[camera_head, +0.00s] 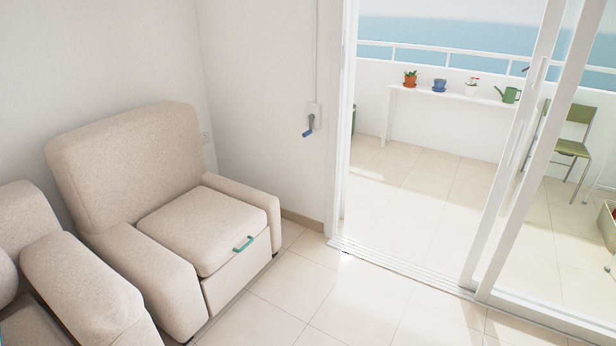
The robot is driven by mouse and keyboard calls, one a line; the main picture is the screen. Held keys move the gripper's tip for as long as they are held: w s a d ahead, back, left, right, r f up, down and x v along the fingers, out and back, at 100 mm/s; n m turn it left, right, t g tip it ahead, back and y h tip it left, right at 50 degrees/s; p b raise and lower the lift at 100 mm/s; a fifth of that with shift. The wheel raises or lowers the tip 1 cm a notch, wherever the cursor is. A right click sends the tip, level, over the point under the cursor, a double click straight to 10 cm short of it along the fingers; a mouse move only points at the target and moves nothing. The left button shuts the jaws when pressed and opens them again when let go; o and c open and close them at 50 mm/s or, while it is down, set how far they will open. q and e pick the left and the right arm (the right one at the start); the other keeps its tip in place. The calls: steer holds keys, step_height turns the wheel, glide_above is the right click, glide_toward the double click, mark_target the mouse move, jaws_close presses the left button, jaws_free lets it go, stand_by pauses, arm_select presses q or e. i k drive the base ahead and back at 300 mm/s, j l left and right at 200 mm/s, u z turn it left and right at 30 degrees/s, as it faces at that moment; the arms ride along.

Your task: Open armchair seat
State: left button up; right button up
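A beige armchair (123,165) stands against the wall at the left of the head view. Its seat cushion (200,228) lies flat between the two armrests, down on the base. A teal handle (244,244) sits at the front edge of the seat. Below it is a plain pale front panel (236,274). Neither of my grippers shows in the view.
Another beige seat (75,290) stands close at the lower left. The tiled floor (300,280) before the armchair is clear. A sliding glass door (520,150) stands partly open onto a balcony with a shelf of pots (438,92) and a green chair (572,147).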

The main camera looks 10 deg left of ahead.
mark_target(206, 227)
steer(key=i+l+u, duration=0.1)
steer(key=i+u, duration=0.3)
steer(key=i, duration=0.15)
steer(key=i+l+u, duration=0.8)
steer(key=i, duration=0.2)
